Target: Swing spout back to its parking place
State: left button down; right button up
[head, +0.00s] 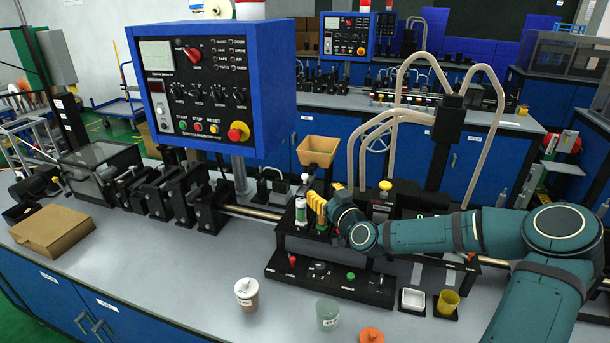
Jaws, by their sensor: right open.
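A tan funnel-shaped hopper (318,150) stands behind the black station (318,245) at mid-bench. I cannot clearly make out a separate spout; the area below the hopper is partly hidden by my right gripper. My right gripper (316,202) comes in from the right, low over the station, in front of and below the hopper. It is open, and its fingers are small and crowded by nearby parts. A white cylinder with a green band (300,213) stands upright just left of it. I cannot tell whether the fingers touch anything. My left gripper is out of view.
A blue control box (212,90) overhangs the bench at left. Tall curved pale tubes (483,130) rise behind my right arm. A lidded cup (246,293), a clear cup (327,313), a yellow cup (448,301) and an orange piece (371,335) stand along the front.

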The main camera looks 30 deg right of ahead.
aim_at(306, 177)
jog(key=w, duration=1.1)
jog(key=shift+d+f, duration=0.1)
jog(key=shift+d, duration=0.3)
grip_shut()
